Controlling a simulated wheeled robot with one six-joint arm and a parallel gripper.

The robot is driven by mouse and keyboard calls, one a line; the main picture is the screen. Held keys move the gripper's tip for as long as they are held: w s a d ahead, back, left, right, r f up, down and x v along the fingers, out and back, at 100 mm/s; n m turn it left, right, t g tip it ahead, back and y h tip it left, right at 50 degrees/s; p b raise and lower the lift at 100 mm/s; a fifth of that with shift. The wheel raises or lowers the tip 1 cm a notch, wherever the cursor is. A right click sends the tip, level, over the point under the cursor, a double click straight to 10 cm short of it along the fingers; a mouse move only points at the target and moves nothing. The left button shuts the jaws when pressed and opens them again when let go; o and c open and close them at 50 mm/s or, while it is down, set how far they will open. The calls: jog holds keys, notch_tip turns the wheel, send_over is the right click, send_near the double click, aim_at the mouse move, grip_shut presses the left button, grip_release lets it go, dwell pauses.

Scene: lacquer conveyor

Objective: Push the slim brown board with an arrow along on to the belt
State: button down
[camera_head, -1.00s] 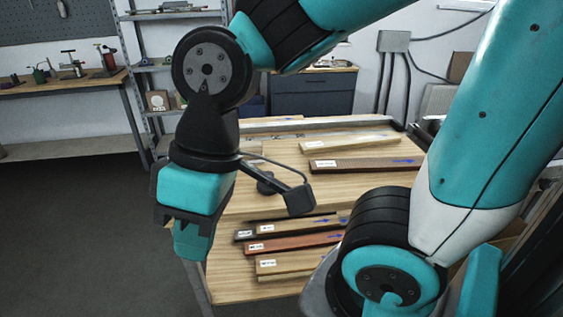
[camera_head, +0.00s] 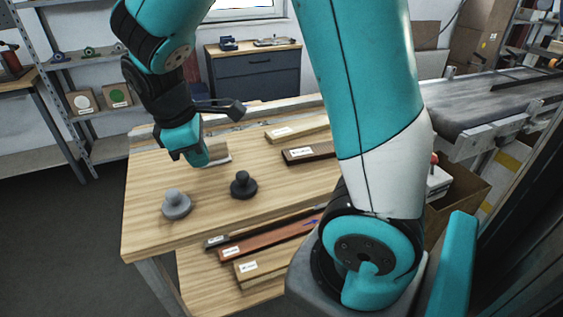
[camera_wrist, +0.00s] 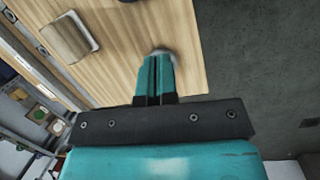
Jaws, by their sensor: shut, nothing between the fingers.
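A dark brown board (camera_head: 308,153) with a white label lies on the table right of my gripper. My arm hides its right part, so no arrow shows on it now. Nearer, a slim dark board (camera_head: 265,226) and a red-brown board (camera_head: 270,240) lie side by side; a blue arrow shows near their right end. I cannot tell for certain which one is the task's board. The grey belt (camera_head: 490,100) is at the right, behind my arm. My gripper (camera_head: 198,162) is shut and empty, pointing down over the table's left part; its fingers also show in the wrist view (camera_wrist: 156,78).
A grey knobbed weight (camera_head: 176,204) and a black one (camera_head: 243,184) stand in front of my gripper. A block on a pale plate (camera_head: 218,158) is close beside it. Pale boards lie behind (camera_head: 297,128) and at the front (camera_head: 262,268). The table's (camera_head: 140,195) left corner is bare.

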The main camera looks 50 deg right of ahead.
jog(key=w+d+f+n+g+h+b, duration=0.1)
jog(key=w+d+f+g+h, duration=0.15)
jog(key=d+f, duration=0.4)
jog(key=n+g+h, duration=0.2)
jog(key=h, duration=0.1)
send_near(287, 162)
jog(key=shift+t, duration=0.25)
jog(key=f, duration=0.4)
jog(key=shift+s+d+f+b, duration=0.3)
jog(key=shift+d+f+b, duration=0.05)
jog(key=shift+d, duration=0.05)
jog(key=shift+s+d+r+p, duration=0.1)
jog(key=shift+s+d+p, duration=0.4)
jog(key=shift+d, duration=0.55)
jog(key=shift+s+d, duration=0.4)
jog(key=shift+d, duration=0.2)
